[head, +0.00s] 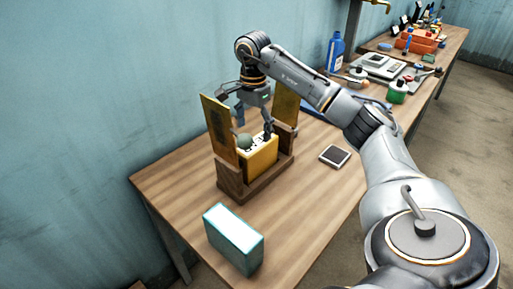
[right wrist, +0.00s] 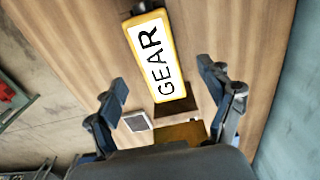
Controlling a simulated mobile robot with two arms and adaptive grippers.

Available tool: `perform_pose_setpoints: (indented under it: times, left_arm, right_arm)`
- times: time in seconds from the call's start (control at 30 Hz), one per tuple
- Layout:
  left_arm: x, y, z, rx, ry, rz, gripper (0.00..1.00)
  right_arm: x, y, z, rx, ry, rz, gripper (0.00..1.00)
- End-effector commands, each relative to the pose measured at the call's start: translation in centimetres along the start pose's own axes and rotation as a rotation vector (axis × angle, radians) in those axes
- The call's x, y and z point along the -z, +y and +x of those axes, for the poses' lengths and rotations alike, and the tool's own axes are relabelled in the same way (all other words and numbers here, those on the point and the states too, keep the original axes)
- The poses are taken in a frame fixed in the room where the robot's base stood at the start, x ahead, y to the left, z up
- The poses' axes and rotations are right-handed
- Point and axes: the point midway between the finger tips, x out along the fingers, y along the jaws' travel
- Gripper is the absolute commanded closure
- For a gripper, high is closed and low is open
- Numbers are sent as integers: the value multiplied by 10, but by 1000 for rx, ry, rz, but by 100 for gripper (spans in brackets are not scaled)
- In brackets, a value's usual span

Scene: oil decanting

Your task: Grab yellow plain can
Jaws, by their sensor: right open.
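A yellow can (head: 262,159) sits in a brown wooden holder (head: 232,185) on the near table. In the right wrist view the yellow can (right wrist: 175,101) shows a white face with "GEAR" in black letters. My right gripper (head: 255,122) is over the holder, pointing down at the can. In the right wrist view my right gripper (right wrist: 163,80) is open, with its fingers spread on either side of the can's lower end. I cannot tell whether a finger touches the can. My left gripper is not in view.
Upright brass-coloured plates (head: 218,130) flank the can in the holder. A pale teal box (head: 233,238) stands in front. A small dark flat device (head: 335,156) lies to the right. A blue bottle (head: 335,52) and a green container (head: 397,91) stand farther back. Bare tabletop lies around the holder.

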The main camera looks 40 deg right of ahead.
Motion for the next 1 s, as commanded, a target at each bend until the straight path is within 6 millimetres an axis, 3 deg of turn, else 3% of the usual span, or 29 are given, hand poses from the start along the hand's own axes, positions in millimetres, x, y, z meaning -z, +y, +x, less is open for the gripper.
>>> perform_pose_setpoints:
  times: [0.23,0.5,0.8,1.0]
  left_arm:
    - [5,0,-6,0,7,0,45]
    - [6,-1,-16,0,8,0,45]
    - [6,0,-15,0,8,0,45]
    - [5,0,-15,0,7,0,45]
  right_arm:
    - [3,2,18,-3,0,1,19]
    - [8,5,55,-3,0,0,19]
    - [8,4,60,1,1,0,19]
    - [8,4,60,1,1,0,60]
